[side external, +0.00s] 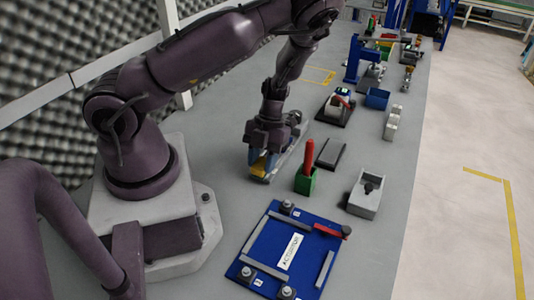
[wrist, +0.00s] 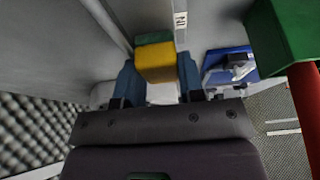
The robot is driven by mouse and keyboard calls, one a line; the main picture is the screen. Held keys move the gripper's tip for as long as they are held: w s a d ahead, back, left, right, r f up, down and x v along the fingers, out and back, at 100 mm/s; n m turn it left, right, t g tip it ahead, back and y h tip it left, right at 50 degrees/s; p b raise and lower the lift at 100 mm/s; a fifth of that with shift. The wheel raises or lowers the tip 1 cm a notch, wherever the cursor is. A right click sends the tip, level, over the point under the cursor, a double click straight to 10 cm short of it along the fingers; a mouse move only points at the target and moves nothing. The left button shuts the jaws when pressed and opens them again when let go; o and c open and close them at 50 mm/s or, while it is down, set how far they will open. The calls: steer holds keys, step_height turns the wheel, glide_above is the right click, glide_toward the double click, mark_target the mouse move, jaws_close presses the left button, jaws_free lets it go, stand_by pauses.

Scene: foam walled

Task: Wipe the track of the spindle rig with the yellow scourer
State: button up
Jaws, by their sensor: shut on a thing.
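My gripper (side external: 262,160) is shut on the yellow scourer (side external: 257,168), low over the bench at the near end of a long grey rig. In the wrist view the scourer (wrist: 155,62) is a yellow block with a green layer, held between my gripper's two blue fingers (wrist: 157,78). The grey rig, which looks like the spindle rig (side external: 290,152), runs away from the gripper toward the back right. My gripper hides part of it. I cannot tell whether the scourer touches the track.
Right of the rig stand a green holder (side external: 305,182) with a red handle (side external: 309,154), a dark plate (side external: 330,153) and a grey box (side external: 363,201). A blue fixture board (side external: 262,250) lies in front. A blue bin (side external: 377,98) stands farther back. Foam wall (side external: 60,45) borders the left.

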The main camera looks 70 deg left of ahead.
steer(key=shift+s+d+r, duration=0.1)
steer(key=shift+s+d, duration=0.4)
steer(key=shift+r, duration=4)
